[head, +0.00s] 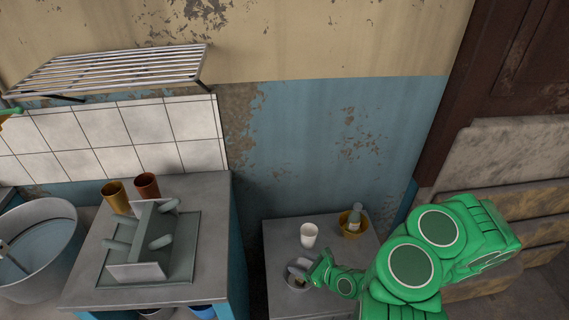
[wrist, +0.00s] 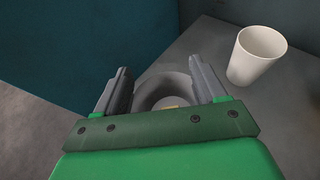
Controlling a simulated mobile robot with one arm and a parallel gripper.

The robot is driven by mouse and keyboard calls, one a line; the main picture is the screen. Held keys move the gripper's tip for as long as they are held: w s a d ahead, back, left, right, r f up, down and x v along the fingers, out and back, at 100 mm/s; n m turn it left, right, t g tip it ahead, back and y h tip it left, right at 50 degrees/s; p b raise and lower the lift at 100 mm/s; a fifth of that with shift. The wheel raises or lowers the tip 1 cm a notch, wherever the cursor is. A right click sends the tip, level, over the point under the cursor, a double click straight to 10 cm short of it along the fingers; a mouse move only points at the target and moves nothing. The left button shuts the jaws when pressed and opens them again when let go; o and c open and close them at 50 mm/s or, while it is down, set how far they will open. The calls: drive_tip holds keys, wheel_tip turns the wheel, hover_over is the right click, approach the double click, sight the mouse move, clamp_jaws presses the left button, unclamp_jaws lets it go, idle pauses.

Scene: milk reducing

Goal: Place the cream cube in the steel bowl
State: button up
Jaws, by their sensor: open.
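The steel bowl (wrist: 165,86) sits on the low grey table. It shows between my fingers in the wrist view, its near part hidden by my gripper. A small cream-tan patch (wrist: 169,106) shows low inside the bowl; it looks like part of the cream cube, mostly hidden by my gripper. My gripper (wrist: 160,66) is open, with one finger at each side of the bowl in the picture and nothing seen clamped. In the head view my gripper (head: 303,270) is over the front left of the low table, where the bowl is largely hidden.
A white cup (head: 309,235) stands close behind the gripper on the low table (head: 279,230). A yellow pot with a bottle (head: 351,225) stands at its back right. A taller counter (head: 215,215) with a dish rack and two cups is left. The blue wall is behind.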

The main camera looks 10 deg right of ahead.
drive_tip(key=w+a+r+n+y, duration=0.1)
drive_tip(key=w+a+r+n, duration=0.1)
drive_tip(key=r, duration=0.4)
drive_tip(key=w+a+r+n+y, duration=0.2)
drive_tip(key=r+n, duration=0.1)
drive_tip(key=r, duration=0.2)
drive_tip(key=s+a+r+n+g+y, duration=0.1)
drive_tip(key=s+a+r+n+g, duration=0.3)
drive_tip(key=r, duration=0.4)
drive_tip(key=s+a+r+n+g+y, duration=0.1)
drive_tip(key=s+a+r+n+g, duration=0.15)
drive_tip(key=r+n, duration=0.35)
drive_tip(key=s+a+r+n+g, duration=0.3)
drive_tip(key=a+r+n, duration=0.15)
drive_tip(key=r, duration=0.45)
drive_tip(key=s+d+r+n+g+h, duration=0.1)
drive_tip(key=s+r+n+g+h, duration=0.15)
drive_tip(key=s, duration=0.45)
drive_tip(key=s+d+r+n+g+h, duration=0.1)
drive_tip(key=s+r+n+g+h, duration=0.15)
drive_tip(key=s, duration=0.35)
drive_tip(key=s+d+r+n+t+h, duration=0.1)
drive_tip(key=s+d+r+h, duration=0.2)
drive_tip(key=d, duration=0.4)
drive_tip(key=s+d+r+n+t+h, duration=0.1)
drive_tip(key=s+d+r+t+h, duration=0.1)
drive_tip(key=s+d+h, duration=0.4)
drive_tip(key=shift+s+d+r+h, duration=0.3)
drive_tip(key=shift+s+d+r, duration=0.45)
drive_tip(key=shift+s+d, duration=0.35)
